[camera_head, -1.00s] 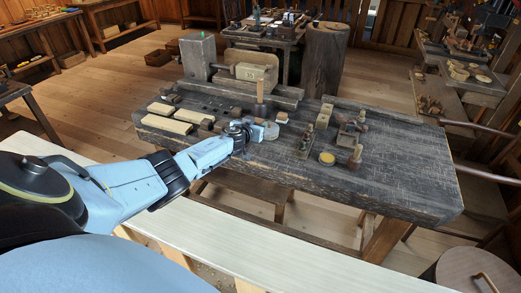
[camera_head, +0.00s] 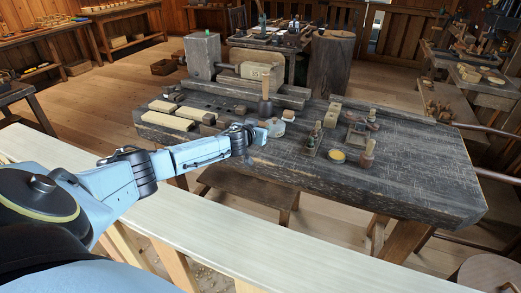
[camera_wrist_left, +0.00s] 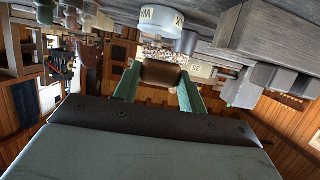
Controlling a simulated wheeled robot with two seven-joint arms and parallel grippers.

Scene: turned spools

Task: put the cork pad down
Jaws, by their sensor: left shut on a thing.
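My left gripper (camera_head: 262,135) is over the front part of the dark workbench (camera_head: 420,180), close to a pale grey round container (camera_head: 275,128). In the left wrist view, its two green fingers (camera_wrist_left: 160,88) are shut on a brown, rounded block, which I take for the cork pad (camera_wrist_left: 160,74). In the head view the pad is hidden by the gripper, so I cannot tell whether it touches the bench. The container also shows in the wrist view as a white lettered cylinder (camera_wrist_left: 158,17), just beyond the pad. My right gripper is not in view.
A wood-handled tool (camera_head: 265,98) stands behind the container. Pale wooden blocks (camera_head: 168,121) lie on the left. A yellow disc (camera_head: 337,156) and a brown turned piece (camera_head: 367,155) are to the right. The front right of the bench is clear.

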